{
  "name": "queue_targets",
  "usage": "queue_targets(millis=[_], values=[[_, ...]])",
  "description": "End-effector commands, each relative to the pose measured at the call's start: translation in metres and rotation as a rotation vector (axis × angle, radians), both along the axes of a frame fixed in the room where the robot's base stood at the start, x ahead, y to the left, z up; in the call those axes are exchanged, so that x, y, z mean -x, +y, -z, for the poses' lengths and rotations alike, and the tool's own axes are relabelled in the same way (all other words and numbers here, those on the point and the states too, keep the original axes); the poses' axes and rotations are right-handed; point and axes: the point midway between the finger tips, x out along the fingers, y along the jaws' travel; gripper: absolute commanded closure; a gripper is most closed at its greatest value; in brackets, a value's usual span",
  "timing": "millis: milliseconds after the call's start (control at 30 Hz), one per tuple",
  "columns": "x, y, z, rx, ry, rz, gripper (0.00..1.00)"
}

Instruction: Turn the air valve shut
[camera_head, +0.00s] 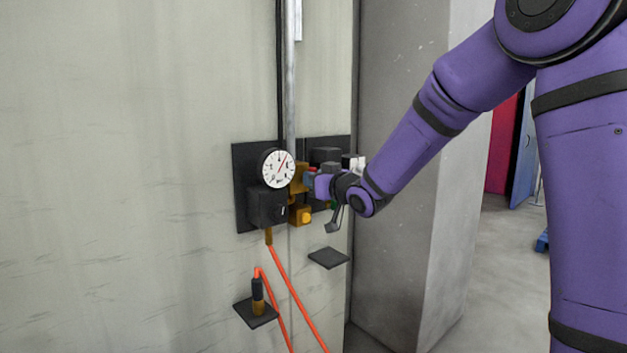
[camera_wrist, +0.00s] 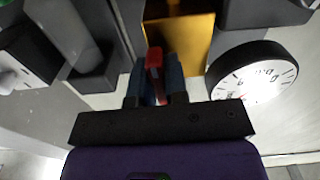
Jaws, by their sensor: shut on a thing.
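The air valve has a brass body (camera_head: 299,178) on a dark wall plate, and it also shows in the wrist view (camera_wrist: 184,38). Its red handle (camera_wrist: 154,62) sits between the two fingers of my gripper (camera_wrist: 155,80) in the wrist view. My gripper (camera_head: 311,181) is shut on this handle, reaching in from the right in the head view. The fingers and my wrist hide most of the handle in the head view. A round white pressure gauge (camera_head: 278,168) is just left of the valve, and it shows at the right in the wrist view (camera_wrist: 252,82).
A dark block (camera_head: 267,207) sits under the gauge, with an orange hose (camera_head: 290,287) hanging from it. A small shelf (camera_head: 256,314) holds a hose fitting; an empty dark shelf (camera_head: 328,258) is below my gripper. A grey pillar (camera_head: 400,200) stands to the right.

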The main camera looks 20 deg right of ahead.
Motion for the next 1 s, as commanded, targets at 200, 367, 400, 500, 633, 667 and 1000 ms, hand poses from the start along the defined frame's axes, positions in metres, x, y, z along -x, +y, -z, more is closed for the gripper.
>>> queue_targets(millis=[200, 367, 400, 500, 633, 667, 1000], values=[[0.0005, -0.0003, 0.0024, -0.042, 0.023, 0.000, 1.00], [0.0005, -0.0003, 0.0025, -0.051, 0.026, 0.000, 1.00], [0.0005, -0.0003, 0.0025, -0.052, 0.027, 0.000, 1.00], [0.0006, -0.0002, 0.0026, -0.051, 0.028, 0.000, 1.00], [0.0005, -0.0002, 0.0027, -0.051, 0.028, 0.000, 1.00], [0.0005, -0.0003, 0.0027, -0.051, 0.028, 0.001, 1.00], [0.0003, -0.0002, 0.0011, -0.050, 0.024, 0.000, 0.61]])
